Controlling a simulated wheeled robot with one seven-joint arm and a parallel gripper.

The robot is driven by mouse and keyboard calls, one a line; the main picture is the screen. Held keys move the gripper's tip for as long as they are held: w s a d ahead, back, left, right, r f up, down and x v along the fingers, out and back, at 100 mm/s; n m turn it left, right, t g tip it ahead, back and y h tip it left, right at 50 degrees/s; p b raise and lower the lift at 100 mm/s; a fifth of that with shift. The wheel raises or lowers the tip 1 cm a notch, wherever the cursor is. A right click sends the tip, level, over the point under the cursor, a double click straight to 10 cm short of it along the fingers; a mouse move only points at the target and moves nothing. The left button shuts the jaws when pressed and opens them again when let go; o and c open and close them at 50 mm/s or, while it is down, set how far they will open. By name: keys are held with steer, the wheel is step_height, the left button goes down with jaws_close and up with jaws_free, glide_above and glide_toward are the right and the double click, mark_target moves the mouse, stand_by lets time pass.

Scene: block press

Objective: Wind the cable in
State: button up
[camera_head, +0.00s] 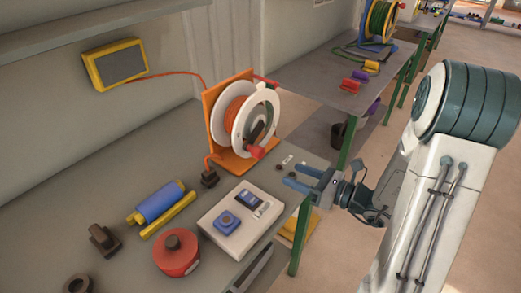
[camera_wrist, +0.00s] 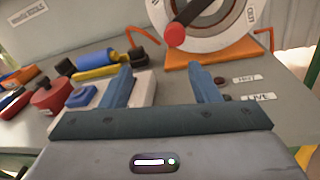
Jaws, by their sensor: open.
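A cable reel with white discs (camera_head: 232,120) stands upright on an orange stand (camera_head: 214,112) near the bench's right end. Orange cable (camera_head: 238,112) is wound on it, and a line runs from the yellow wall box to the stand. A crank with a red knob (camera_head: 257,152) is on the reel's front; the red knob (camera_wrist: 174,37) also shows in the wrist view. A dark plug (camera_head: 209,178) lies below the stand on an orange cable. My gripper (camera_head: 298,175) is open and empty, in front of the reel, right of the control box.
A white control box (camera_head: 241,219) with a blue button sits at the bench front. A blue roller (camera_head: 160,201), yellow bar (camera_head: 168,215) and red pot (camera_head: 177,253) lie left. A second bench (camera_head: 335,85) stands behind, with floor between.

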mark_target(262, 154)
steer(key=shift+w+d+f+m+t, duration=0.15)
steer(key=shift+w+d+m+t, duration=0.35)
steer(key=shift+w+m+t, duration=0.2)
steer(key=p+x, duration=0.2)
steer(key=x, duration=1.1)
steer(key=shift+w+a+f, duration=0.15)
steer(key=shift+w+a, duration=0.05)
jaws_close()
steer(key=shift+a, duration=0.1)
